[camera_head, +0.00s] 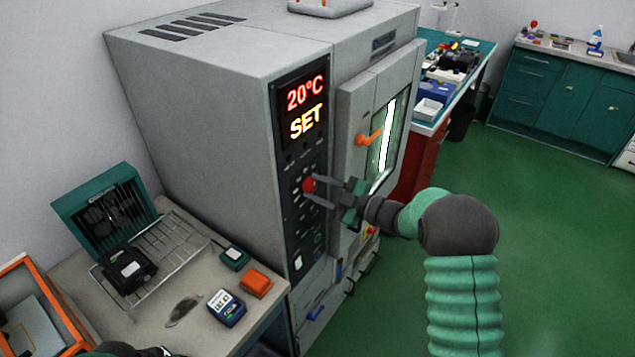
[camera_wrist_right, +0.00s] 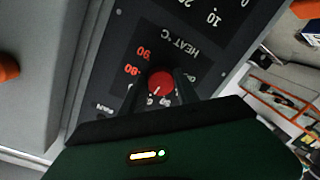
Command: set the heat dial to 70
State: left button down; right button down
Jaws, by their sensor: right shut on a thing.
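The heat dial is a red round knob (camera_head: 308,185) on the black control panel (camera_head: 316,240) of the large grey oven cabinet (camera_head: 215,90). My right gripper (camera_head: 317,186) reaches it from the right and is shut on it. In the right wrist view the dial (camera_wrist_right: 160,83) sits between my two dark fingers (camera_wrist_right: 157,86). The wrist view shows the "HEAT °C" label upside down, with red 80 and 90 marks beside the dial. The fingers hide part of the scale, and I cannot read the setting. The display (camera_head: 304,107) reads "20°C SET". A piece of my left arm shows at the bottom edge.
The cabinet's door (camera_head: 375,130) with its orange handle (camera_head: 369,137) is right of the panel. A side table (camera_head: 185,325) at lower left holds a wire rack, a blue device (camera_head: 226,307) and an orange block (camera_head: 256,284). Green floor (camera_head: 550,230) is free at right.

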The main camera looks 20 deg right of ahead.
jog(key=m+p, duration=0.1)
jog(key=m, duration=0.2)
jog(key=m+p, duration=0.1)
jog(key=shift+s+f+m+p, duration=0.1)
jog(key=shift+f+m+p, duration=0.15)
jog(key=shift+m+p, duration=0.15)
jog(key=shift+f+m+y+p, duration=0.15)
jog(key=shift+m+y+p, duration=0.15)
jog(key=shift+m, duration=0.4)
jog(key=shift+f, duration=0.1)
jog(key=c, duration=1.3)
grip_release()
jog(key=o, duration=0.4)
jog(key=shift+d, duration=0.1)
jog(key=shift+r, duration=0.2)
